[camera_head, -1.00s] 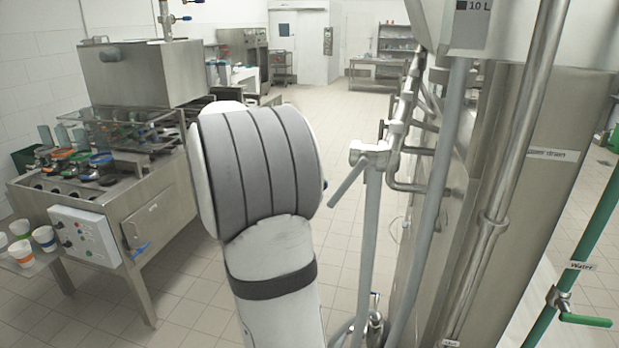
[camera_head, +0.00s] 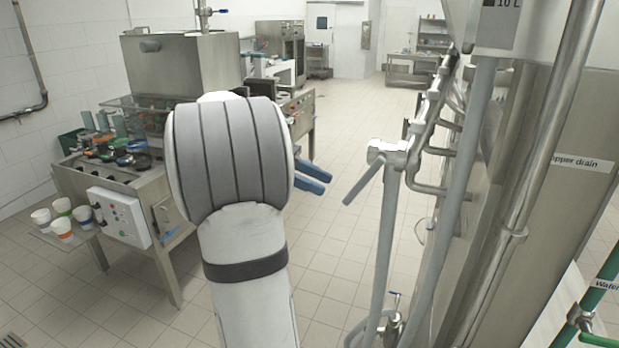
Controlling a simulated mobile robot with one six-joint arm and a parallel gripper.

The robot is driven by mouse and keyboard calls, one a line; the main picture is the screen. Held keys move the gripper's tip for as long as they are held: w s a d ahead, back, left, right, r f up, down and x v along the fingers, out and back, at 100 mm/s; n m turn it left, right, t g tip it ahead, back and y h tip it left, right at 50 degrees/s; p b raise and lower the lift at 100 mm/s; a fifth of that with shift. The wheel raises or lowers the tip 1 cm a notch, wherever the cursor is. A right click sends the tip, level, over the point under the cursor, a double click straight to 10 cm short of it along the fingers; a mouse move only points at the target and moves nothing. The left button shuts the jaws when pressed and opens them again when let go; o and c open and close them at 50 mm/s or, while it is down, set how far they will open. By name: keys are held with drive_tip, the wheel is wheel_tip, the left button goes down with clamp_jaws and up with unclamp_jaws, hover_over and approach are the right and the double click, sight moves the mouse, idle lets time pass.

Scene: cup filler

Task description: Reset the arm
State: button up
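My arm stands upright in the middle foreground, with its large grey-banded white joint blocking part of the view. My gripper (camera_head: 322,182) shows from behind the right side of this joint as two blue fingers pointing right. A narrow gap shows between the fingers, and nothing is seen between them. The rest of the gripper is hidden behind the arm. It appears to be over open floor, between the filling machine (camera_head: 180,70) at left and the steel pipes (camera_head: 385,230) at right.
A grey valve (camera_head: 385,152) with a lever stands close right of my arm, before a large steel tank (camera_head: 560,190). The tiled floor (camera_head: 335,150) is clear toward the back.

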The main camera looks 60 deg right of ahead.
drive_tip(key=shift+s, duration=0.1)
idle(0.6)
drive_tip(key=w+a+f+n+t+y+b, duration=0.1)
drive_tip(key=a+f+n+t+b, duration=0.1)
drive_tip(key=a+f+n+t, duration=0.4)
drive_tip(key=w+a+f+n+t+y+b, duration=0.1)
drive_tip(key=a+f+n+t+b, duration=0.2)
drive_tip(key=a+f+n, duration=0.6)
drive_tip(key=w+a+f+n+t+y+b, duration=0.1)
drive_tip(key=a+f+n+t, duration=0.7)
drive_tip(key=a+n, duration=1)
drive_tip(key=shift+w+a+t+y+b, duration=0.35)
drive_tip(key=shift+w+a+b, duration=0.3)
drive_tip(key=shift+b, duration=0.6)
drive_tip(key=shift+s+a+f, duration=0.1)
drive_tip(key=shift+s, duration=0.05)
